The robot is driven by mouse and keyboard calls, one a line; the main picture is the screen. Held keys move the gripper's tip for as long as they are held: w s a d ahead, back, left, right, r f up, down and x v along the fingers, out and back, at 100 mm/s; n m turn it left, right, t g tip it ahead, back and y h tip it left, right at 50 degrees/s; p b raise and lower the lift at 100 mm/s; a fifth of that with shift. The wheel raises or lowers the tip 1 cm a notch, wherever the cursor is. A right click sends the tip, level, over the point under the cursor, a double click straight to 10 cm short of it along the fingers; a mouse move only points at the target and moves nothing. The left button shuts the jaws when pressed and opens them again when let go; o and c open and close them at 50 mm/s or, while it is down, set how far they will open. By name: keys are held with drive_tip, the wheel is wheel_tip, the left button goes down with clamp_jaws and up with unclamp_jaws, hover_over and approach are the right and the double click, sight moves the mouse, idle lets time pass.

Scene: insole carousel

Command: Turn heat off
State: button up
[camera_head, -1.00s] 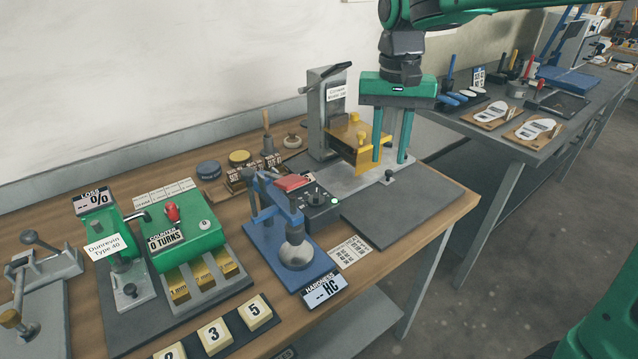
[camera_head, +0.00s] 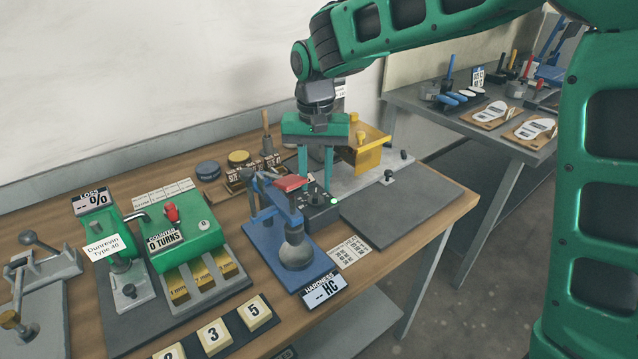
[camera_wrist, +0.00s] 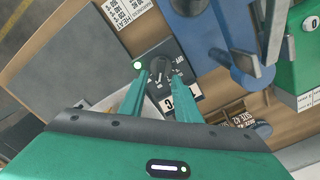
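The dark control box (camera_head: 322,216) stands on the wooden bench, between the blue hardness tester and the grey plate. A black knob (camera_wrist: 158,70) is on the box's top face. My gripper (camera_head: 315,188) points down over the box. In the wrist view its green fingers (camera_wrist: 160,76) are apart, one on each side of the knob. I cannot tell whether they touch it. A white label with a "C" (camera_wrist: 182,99) is partly hidden behind a finger.
The blue hardness tester (camera_head: 262,236) with its red-topped lever stands close on the left. A grey press with a yellow part (camera_head: 366,150) is just behind and right. A green turns counter machine (camera_head: 185,245) is farther left.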

drive_tip(key=shift+f, duration=0.85)
